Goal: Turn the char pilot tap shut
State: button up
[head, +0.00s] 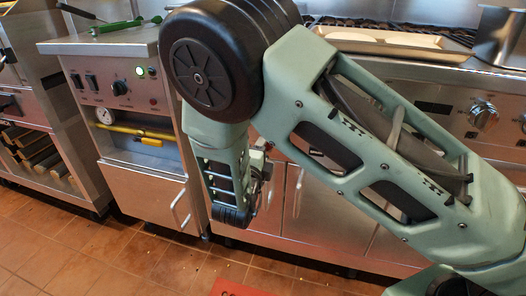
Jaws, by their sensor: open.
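A yellow gas pipe (140,131) runs across the recess under the left unit's control panel. A small yellow-orange lever (151,142) sits on this pipe and looks like a tap. I cannot read a label, so I cannot tell whether it is the char pilot tap. My gripper (264,172) is partly hidden behind my green wrist link, to the right of the pipe and apart from it. It is open, and I see nothing held in it.
A door handle (180,212) sticks out below. A tray (385,42) lies on the right counter. The tiled floor (130,255) at front left is clear.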

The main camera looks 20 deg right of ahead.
jog(key=p+v, duration=0.2)
jog(key=v, duration=1.5)
jog(key=shift+s, duration=0.15)
jog(key=shift+a, duration=0.1)
